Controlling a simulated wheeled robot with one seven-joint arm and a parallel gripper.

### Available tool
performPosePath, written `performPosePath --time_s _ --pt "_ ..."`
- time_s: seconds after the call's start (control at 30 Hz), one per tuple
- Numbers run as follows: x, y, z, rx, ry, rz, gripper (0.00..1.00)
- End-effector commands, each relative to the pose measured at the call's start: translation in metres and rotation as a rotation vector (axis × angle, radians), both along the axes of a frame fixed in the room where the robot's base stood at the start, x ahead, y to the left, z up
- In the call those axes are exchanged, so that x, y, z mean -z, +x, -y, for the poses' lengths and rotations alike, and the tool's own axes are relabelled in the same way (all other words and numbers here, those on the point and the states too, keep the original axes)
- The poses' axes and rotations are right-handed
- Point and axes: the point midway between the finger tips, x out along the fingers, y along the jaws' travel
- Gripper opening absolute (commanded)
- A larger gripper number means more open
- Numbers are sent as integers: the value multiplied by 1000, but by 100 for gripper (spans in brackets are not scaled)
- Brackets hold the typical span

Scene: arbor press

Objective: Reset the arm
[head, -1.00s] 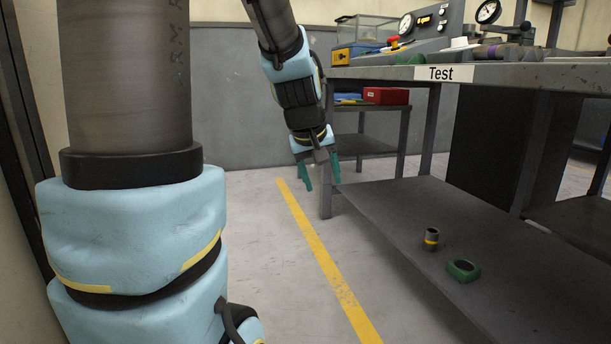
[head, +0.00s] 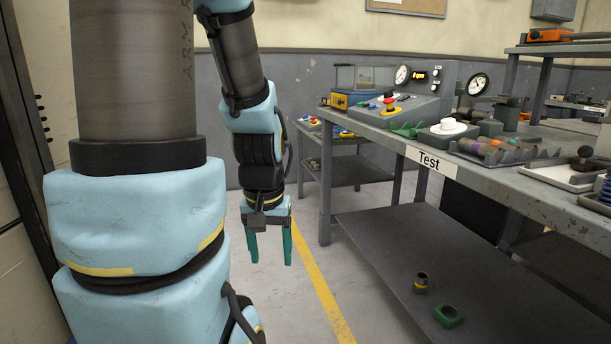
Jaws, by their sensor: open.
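My gripper (head: 268,250) hangs at the end of my arm in the head view, pointing down. Its two teal fingers are apart with nothing between them. It is over the open floor, left of the workbench (head: 480,190) that bears the "Test" label, and apart from it. My arm, in light blue covers, runs down from the top of the picture to the gripper.
The bench top holds a control panel (head: 425,92) with gauges, a white round part (head: 448,127) and several small parts. Its lower shelf (head: 385,235) carries a dark ring with a yellow band (head: 421,283) and a green nut-like part (head: 448,316). The floor left of the bench is clear.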

Motion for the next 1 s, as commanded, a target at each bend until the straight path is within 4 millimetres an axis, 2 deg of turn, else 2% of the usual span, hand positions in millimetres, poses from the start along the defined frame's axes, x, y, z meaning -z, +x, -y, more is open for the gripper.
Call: performPosePath --time_s 0.03,0.4,0.5,0.7,1.0 --pt "-34 0 0 0 0 0 66" --pt "-148 0 0 0 0 0 66" --pt "-172 0 0 0 0 0 66" --pt "-197 0 0 0 0 0 66" --pt "-197 0 0 0 0 0 66"
